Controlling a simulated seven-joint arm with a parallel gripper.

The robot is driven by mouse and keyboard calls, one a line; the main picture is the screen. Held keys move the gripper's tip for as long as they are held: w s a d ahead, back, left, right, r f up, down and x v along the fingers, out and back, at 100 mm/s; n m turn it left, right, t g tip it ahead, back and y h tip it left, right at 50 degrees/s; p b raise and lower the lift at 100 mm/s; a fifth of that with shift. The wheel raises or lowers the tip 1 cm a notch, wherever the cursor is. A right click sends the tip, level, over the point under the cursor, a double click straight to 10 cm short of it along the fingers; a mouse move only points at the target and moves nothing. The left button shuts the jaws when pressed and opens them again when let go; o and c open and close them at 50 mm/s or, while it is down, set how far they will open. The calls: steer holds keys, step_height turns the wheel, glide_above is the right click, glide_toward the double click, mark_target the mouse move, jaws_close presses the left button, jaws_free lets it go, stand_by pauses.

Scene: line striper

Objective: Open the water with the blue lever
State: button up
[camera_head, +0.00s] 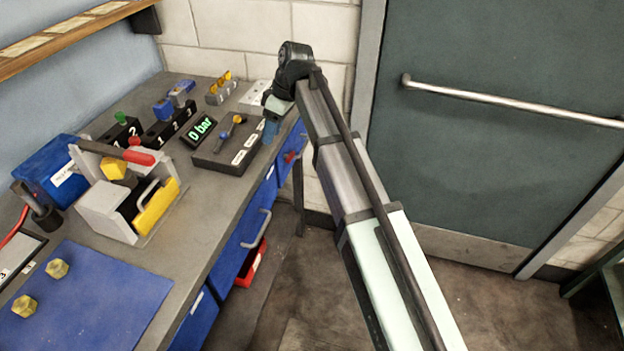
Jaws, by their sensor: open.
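A dark control plate (222,160) lies flat on the bench, right of a display reading "0 bar" (203,131). A small lever with a blue knob (225,135) and a yellow knob (239,119) stands on it; I cannot tell whether this is the blue lever of the task. White labels sit along the plate's right side, too small to read. My gripper (270,131) points down by the bench's right edge, just right of the plate, apart from the small lever. It is open and seems empty; its fingers overlap in this view.
Numbered blocks (172,128) and a small rack with yellow knobs (221,89) stand behind. A wall shelf (60,38) hangs upper left; a door (500,150) is right.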

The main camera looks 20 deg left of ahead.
steer(key=w+d+f+m, duration=0.1)
steer(key=d+f+m, duration=0.1)
steer(key=d+f, duration=0.3)
steer(key=d+f+m+h, duration=0.1)
steer(key=d+f, duration=0.4)
steer(key=f, duration=0.7)
steer(key=shift+w+m, duration=0.4)
steer(key=shift+d, duration=0.1)
